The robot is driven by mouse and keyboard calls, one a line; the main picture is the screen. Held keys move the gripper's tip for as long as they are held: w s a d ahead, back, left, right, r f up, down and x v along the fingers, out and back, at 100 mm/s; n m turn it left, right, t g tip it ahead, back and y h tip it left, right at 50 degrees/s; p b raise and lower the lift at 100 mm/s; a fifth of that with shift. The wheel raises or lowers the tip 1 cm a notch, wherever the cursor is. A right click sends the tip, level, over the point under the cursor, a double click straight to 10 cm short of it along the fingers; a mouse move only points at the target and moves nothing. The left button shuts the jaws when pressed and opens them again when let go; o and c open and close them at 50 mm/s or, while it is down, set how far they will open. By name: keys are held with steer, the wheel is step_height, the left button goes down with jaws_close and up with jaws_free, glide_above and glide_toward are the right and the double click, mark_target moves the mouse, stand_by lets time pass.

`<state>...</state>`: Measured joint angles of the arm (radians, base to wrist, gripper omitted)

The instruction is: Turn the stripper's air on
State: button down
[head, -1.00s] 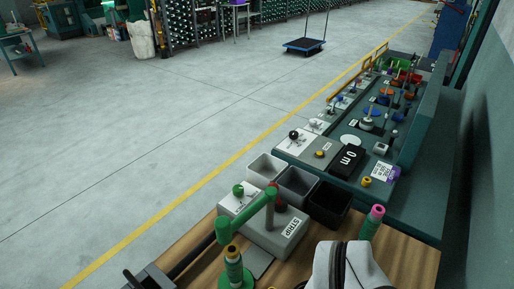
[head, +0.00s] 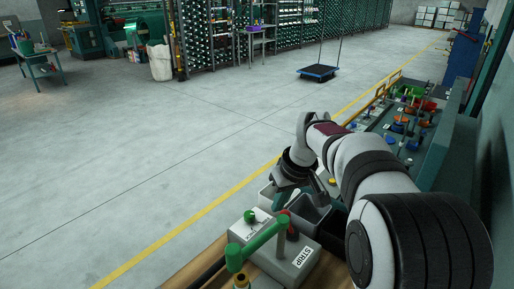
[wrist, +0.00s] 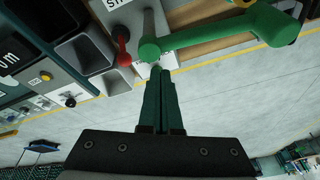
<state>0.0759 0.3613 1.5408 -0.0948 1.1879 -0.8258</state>
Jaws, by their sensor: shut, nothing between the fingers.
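The stripper is a grey box labelled STRIP (head: 298,262) on the wooden bench. It carries a green swing arm (head: 262,243), a red-knobbed lever (head: 291,232) and a green knob (head: 250,216) on a white labelled plate. The wrist view shows the red lever (wrist: 122,38) just left of the green arm (wrist: 215,37). My gripper (head: 277,205) is shut and empty, above the stripper's far side. In the wrist view its fingertips (wrist: 159,72) point at the white plate beside the green arm's end and largely hide the green knob; contact cannot be told.
Grey and black bins (head: 306,213) stand behind the stripper, partly hidden by my arm. A panel with coloured parts (head: 400,125) lies beyond, on the right. The floor left of the yellow line (head: 215,204) is open; a blue trolley (head: 318,72) stands far back.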

steer(key=w+d+f+n+t, duration=0.1)
steer(key=w+d+f+n, duration=0.1)
steer(key=w, duration=0.8)
step_height(320, 180, down, 2)
steer(key=shift+w+f+n, duration=0.1)
steer(key=shift+w+n, duration=0.05)
steer(key=shift+n, duration=0.45)
steer(key=x, duration=1)
steer(key=shift+a+f, duration=0.1)
steer(key=shift+f, duration=0.1)
steer(key=shift+s+d+r, duration=0.35)
steer(key=shift+s+d, duration=0.05)
steer(key=shift+s, duration=0.2)
steer(key=shift+s+d+r, duration=0.3)
steer(key=shift+s+d, duration=0.1)
steer(key=shift+s, duration=0.15)
steer(key=shift+s+d+r, duration=0.15)
steer(key=shift+s+d, duration=0.15)
steer(key=shift+s, duration=0.2)
steer(key=shift+s+d, duration=0.1)
